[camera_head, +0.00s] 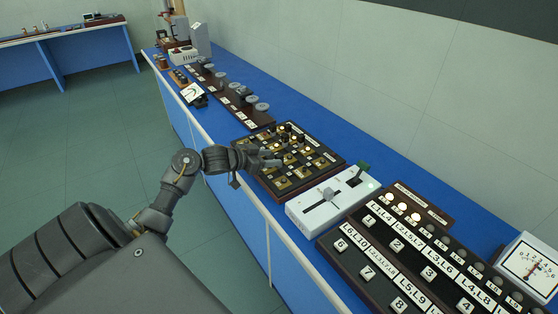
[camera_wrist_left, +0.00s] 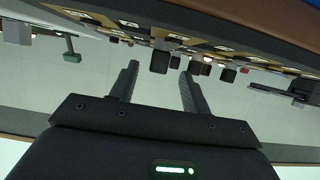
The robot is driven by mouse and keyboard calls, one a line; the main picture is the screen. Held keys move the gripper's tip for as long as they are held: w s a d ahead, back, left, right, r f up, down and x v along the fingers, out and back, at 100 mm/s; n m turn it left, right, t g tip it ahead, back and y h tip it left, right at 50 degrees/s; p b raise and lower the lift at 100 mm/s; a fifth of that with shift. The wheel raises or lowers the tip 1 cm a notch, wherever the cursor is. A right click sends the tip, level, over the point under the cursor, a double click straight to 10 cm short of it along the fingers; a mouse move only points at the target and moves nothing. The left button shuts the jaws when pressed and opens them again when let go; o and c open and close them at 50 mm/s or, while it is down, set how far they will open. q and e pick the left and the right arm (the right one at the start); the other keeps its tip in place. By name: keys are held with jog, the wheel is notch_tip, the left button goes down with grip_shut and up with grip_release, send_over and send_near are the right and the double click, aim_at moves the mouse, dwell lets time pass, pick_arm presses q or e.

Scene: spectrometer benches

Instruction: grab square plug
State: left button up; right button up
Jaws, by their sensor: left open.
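A dark plug board (camera_head: 322,161) with brass contacts and several small plugs lies on the blue bench. My left gripper (camera_head: 274,158) is over the board's left part, with its fingers pointing right. In the left wrist view my left gripper (camera_wrist_left: 155,88) is open, with its two fingers apart and nothing between them. Several dark square-looking plugs show beyond the fingertips in the wrist view, one of them a plug (camera_wrist_left: 160,62) near the gap. I cannot tell which one is the square plug. My right gripper is not in view.
A white box with a slider and a green-tipped lever (camera_head: 325,203) stands right of the board. A numbered key panel (camera_head: 392,262) and a dial meter (camera_head: 527,265) are at the front right. A dark strip with round knobs (camera_head: 232,97) lies behind the board.

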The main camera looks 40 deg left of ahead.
aim_at(276, 157)
pick_arm(q)
jog(key=x, duration=0.4)
jog(key=shift+s, duration=0.1)
grip_shut()
